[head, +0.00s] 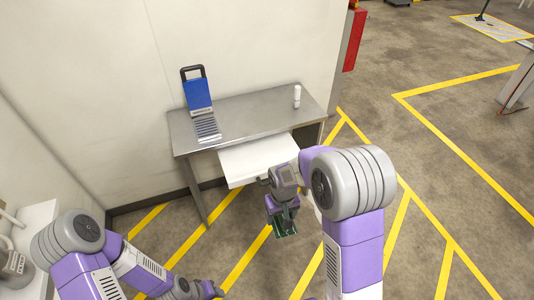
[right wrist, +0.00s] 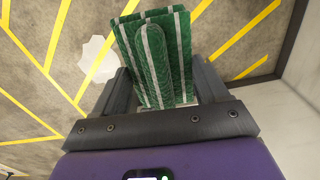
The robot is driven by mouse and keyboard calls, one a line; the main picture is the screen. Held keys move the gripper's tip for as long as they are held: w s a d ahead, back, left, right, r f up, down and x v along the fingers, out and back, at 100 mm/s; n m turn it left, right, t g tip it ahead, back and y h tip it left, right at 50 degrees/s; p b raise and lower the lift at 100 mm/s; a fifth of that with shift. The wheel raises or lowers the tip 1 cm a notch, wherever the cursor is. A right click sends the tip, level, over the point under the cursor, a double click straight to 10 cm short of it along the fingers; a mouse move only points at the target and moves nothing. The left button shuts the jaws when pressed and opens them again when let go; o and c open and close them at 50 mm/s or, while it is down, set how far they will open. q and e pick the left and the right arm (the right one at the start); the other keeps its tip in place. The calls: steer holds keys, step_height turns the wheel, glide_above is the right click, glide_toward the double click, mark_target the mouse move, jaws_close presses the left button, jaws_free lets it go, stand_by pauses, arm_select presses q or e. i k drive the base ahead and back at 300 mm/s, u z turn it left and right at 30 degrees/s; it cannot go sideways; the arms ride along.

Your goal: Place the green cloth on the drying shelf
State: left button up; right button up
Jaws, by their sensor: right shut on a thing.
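The green cloth (right wrist: 160,60), folded with pale stripes, is pinched between the two fingers of my right gripper (right wrist: 165,85) in the right wrist view. In the head view it shows as a small dark green patch (head: 285,230) below my right gripper (head: 283,212), over the floor in front of the metal table. A white flat shelf (head: 250,160) juts out from under the tabletop, behind and left of the right gripper; I cannot tell if it is the drying shelf. My left gripper (head: 208,290) is low at the bottom edge, its fingers unclear.
The metal table (head: 245,112) stands against the wall. On it are a blue board with a black handle (head: 197,93), a slatted piece (head: 207,128) and a white bottle (head: 297,96). A red cabinet (head: 354,40) is behind right. Yellow-striped floor is open at right.

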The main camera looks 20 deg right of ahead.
mark_target(261, 156)
steer(key=i, duration=1.55)
